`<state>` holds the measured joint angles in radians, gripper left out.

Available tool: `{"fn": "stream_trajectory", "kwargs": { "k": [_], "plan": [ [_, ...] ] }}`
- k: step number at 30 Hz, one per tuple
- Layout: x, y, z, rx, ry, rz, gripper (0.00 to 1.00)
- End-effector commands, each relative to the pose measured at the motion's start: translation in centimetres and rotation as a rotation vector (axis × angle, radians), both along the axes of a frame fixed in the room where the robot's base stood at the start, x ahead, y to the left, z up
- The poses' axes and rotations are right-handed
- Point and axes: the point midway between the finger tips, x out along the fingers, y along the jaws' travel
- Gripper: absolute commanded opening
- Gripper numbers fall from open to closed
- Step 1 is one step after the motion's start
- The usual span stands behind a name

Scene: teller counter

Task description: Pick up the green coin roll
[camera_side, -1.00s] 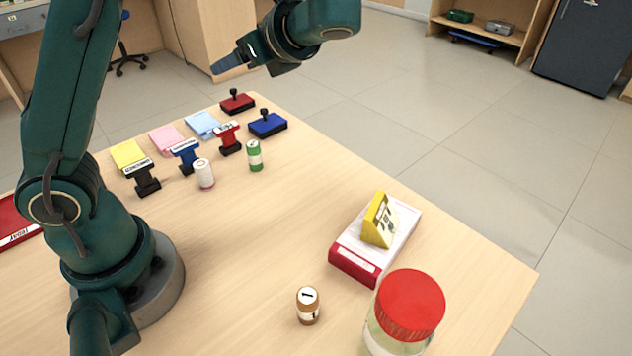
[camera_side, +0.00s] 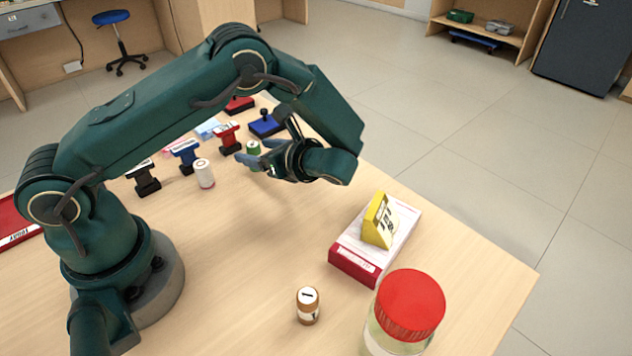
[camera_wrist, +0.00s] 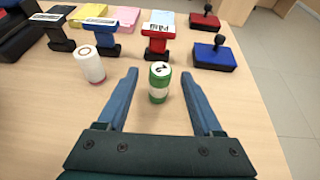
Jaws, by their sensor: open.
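The green coin roll (camera_wrist: 159,83) stands upright on the table, green with a white band and a dark mark on its top. In the wrist view it is between the tips of my open gripper (camera_wrist: 159,85), with a gap to each finger. In the side view my gripper (camera_side: 258,160) is low over the table beside the roll, and only the roll's green top (camera_side: 253,147) shows clearly. The rest of the roll is hidden behind the fingers there. The gripper holds nothing.
A white coin roll (camera_side: 204,174) stands left of the green one. Stamps, including a blue one (camera_side: 185,155) and a red one (camera_side: 227,138), stand behind. An orange-brown roll (camera_side: 308,306), a red-lidded jar (camera_side: 411,305) and a box (camera_side: 355,262) with a yellow block stand at the front right.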

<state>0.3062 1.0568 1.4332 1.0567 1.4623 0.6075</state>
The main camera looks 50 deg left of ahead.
Motion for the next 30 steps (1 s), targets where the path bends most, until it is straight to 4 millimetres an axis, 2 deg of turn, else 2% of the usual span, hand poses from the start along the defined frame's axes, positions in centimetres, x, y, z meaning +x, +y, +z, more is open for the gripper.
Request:
{"fn": "stream_trajectory", "kwargs": {
  "k": [12, 21, 22, 27, 30],
  "plan": [
    [-0.3, 4.2, -1.7, 0.001, 0.001, 0.003, 0.68],
    [-0.3, 4.5, -1.9, 0.000, 0.000, 0.001, 0.68],
    [-0.3, 4.5, -1.9, 0.000, 0.000, 0.001, 0.64],
    [-0.3, 4.5, -1.9, 0.000, 0.000, 0.001, 0.00],
    [-0.3, 4.5, -1.8, 0.000, 0.000, 0.001, 0.00]
  ]
}}
